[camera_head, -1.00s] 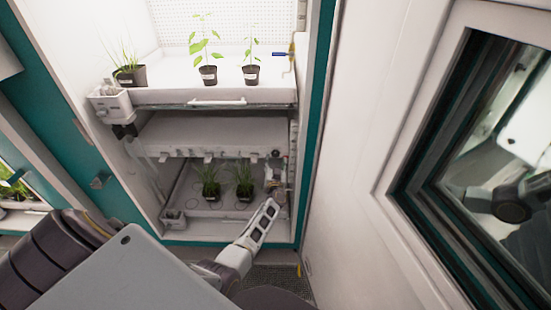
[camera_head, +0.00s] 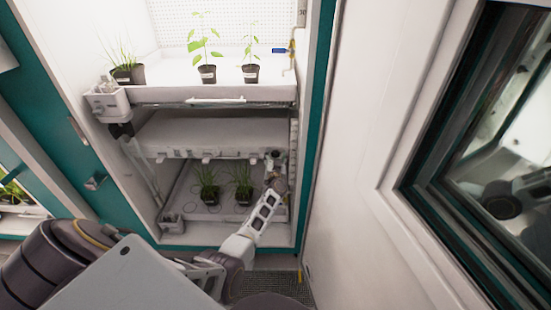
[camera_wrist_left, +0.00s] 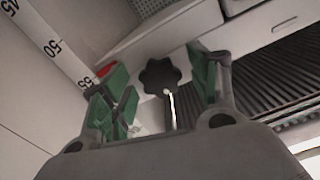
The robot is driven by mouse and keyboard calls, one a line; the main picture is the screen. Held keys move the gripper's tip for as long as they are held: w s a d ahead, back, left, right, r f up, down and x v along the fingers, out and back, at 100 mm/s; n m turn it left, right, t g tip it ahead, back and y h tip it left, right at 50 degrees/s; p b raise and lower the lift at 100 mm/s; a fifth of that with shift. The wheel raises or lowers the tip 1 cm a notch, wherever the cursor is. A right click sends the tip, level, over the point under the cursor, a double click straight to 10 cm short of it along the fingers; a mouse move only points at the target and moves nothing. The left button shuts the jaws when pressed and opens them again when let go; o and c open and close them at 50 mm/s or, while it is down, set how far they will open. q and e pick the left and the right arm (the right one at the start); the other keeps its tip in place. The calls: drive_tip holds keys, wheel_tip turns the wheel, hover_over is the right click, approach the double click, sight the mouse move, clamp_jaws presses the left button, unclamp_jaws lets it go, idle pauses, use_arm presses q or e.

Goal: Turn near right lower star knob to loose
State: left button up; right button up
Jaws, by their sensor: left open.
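A dark star knob (camera_wrist_left: 160,76) shows in the left wrist view, with a pale stem or rod below it. It stands between the green-padded fingers of my left gripper (camera_wrist_left: 157,82), with gaps visible on both sides. The gripper is open and holds nothing. In the head view my left gripper (camera_head: 275,162) reaches into the lower right of the growth chamber, near the right post under the middle shelf. The knob is too small and hidden there to make out. My right gripper is not in view.
Two potted grass plants (camera_head: 209,196) stand on the lower tray, left of my gripper. The middle shelf (camera_head: 212,132) is close above it. A ruler strip (camera_wrist_left: 58,45) runs beside the knob. Several pots stand on the top shelf (camera_head: 170,95). A white wall (camera_head: 350,160) bounds the right.

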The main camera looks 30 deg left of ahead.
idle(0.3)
use_arm(q)
drive_tip(key=c, duration=1)
